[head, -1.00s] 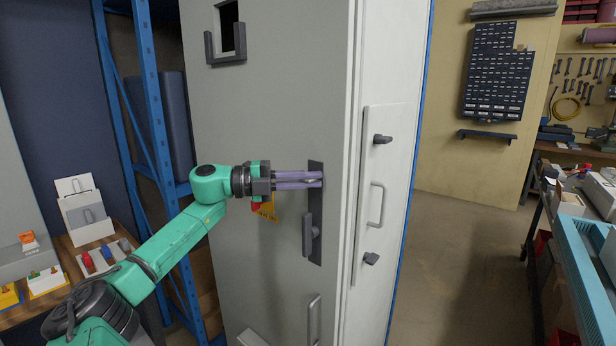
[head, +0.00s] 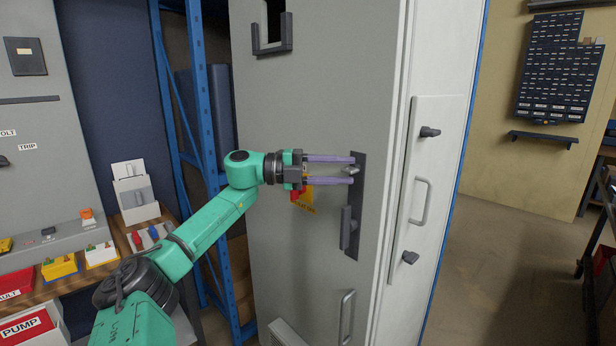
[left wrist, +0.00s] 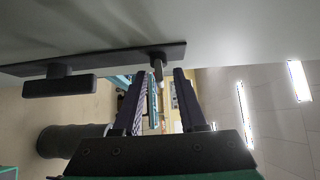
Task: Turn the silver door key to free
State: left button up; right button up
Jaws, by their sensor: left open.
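The silver door key (head: 354,168) sticks out of the upper part of a dark lock plate (head: 357,235) on the grey cabinet door. It also shows in the left wrist view (left wrist: 158,70), end-on between the fingers. My left gripper (head: 350,170) is open, its two purple fingers one above and one below the key in the head view, with gaps to it. The key's exact angle is hard to tell. A dark door handle (head: 348,228) sits lower on the plate and also shows in the left wrist view (left wrist: 60,85). My right gripper is out of view.
A red and yellow tag (head: 303,197) hangs on the door behind the gripper. The side panel (head: 418,190) has dark knobs and a pull handle. A blue rack (head: 190,120) stands left of the cabinet. Open floor (head: 500,250) lies to the right.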

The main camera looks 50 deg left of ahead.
pick_arm(q)
jog(key=b+v, duration=0.4)
jog(key=v, duration=0.8)
jog(key=shift+s+b, duration=0.25)
jog(key=shift+b, duration=0.15)
jog(key=shift+a+f, duration=0.1)
jog(key=shift+a, duration=0.05)
